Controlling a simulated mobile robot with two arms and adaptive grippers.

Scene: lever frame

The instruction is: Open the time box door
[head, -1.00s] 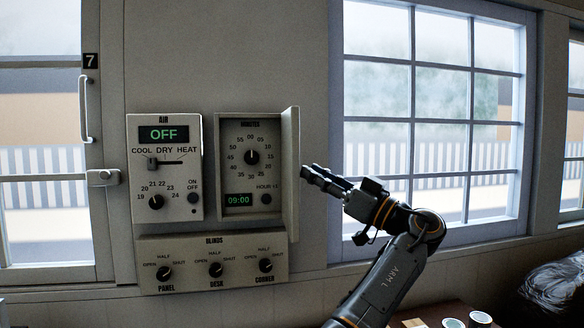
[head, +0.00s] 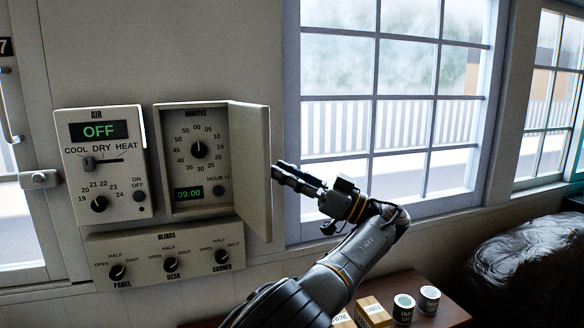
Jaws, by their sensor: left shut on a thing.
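The time box (head: 190,150) is on the wall, with a MINUTES dial (head: 198,149), a green 09:00 display (head: 188,194) and an HOUR button. Its pale door (head: 250,165) is hinged on the right side and stands open, sticking out from the box, so the dial and display show. My left gripper (head: 283,174) is at the outer edge of the door, at mid height, with its dark fingers shut on it. The fingertips are small here, and the exact grip on the edge is hard to see. My right gripper is not in view.
The AIR panel (head: 103,165) is left of the box, and the BLINDS panel (head: 165,256) with three knobs is below. A window (head: 390,110) is to the right. A table holds small boxes (head: 374,311) and two cups (head: 404,308) below my arm.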

